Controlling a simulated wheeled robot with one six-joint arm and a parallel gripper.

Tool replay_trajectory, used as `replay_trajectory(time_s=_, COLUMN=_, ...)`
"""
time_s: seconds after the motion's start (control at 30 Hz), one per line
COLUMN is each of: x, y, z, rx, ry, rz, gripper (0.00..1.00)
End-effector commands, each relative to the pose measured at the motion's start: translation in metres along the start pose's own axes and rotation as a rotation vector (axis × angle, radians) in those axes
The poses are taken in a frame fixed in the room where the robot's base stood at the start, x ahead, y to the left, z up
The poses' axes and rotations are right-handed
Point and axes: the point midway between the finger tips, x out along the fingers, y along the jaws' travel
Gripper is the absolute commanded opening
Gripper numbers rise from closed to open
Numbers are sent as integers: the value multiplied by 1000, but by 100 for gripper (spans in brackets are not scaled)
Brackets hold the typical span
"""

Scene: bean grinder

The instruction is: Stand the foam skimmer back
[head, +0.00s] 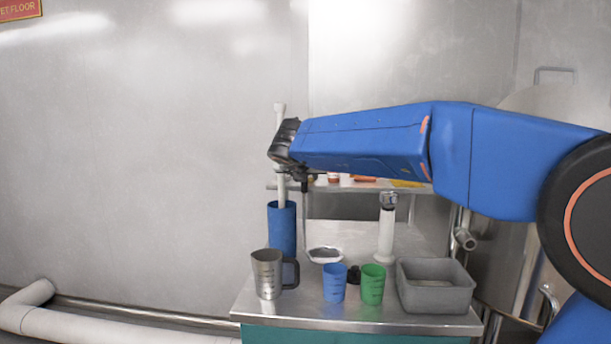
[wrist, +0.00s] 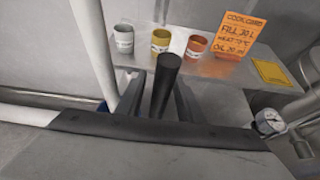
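The foam skimmer has a black handle, a thin shaft (head: 305,220) and a shallow pale dish (head: 325,254). My gripper (head: 306,176) is around the handle and appears shut on it; the black handle (wrist: 166,84) stands between the two fingers in the wrist view. The skimmer hangs upright with its dish low over the counter, behind the blue cup. I cannot tell whether the dish touches the counter. A tall blue canister (head: 282,229) stands just left of the skimmer, with a long pale pole (head: 281,190) upright in it.
A steel jug (head: 268,274), blue cup (head: 334,283), green cup (head: 372,284) and grey bin (head: 435,286) line the counter front (head: 300,312). A white post with a gauge (head: 387,232) stands behind. A shelf (wrist: 225,72) holds several small pots. The pole (wrist: 95,45) is close left of my gripper.

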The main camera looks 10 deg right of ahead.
Motion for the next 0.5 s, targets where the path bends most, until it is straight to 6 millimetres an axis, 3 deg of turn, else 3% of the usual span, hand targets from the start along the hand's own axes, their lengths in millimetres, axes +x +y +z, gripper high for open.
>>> replay_trajectory(time_s=0.33, x=-1, y=0, z=-1, rx=0, ry=1, rz=0, gripper=38)
replay_trajectory(time_s=0.5, x=-18, y=1, z=0, rx=0, ry=0, rz=2, gripper=38)
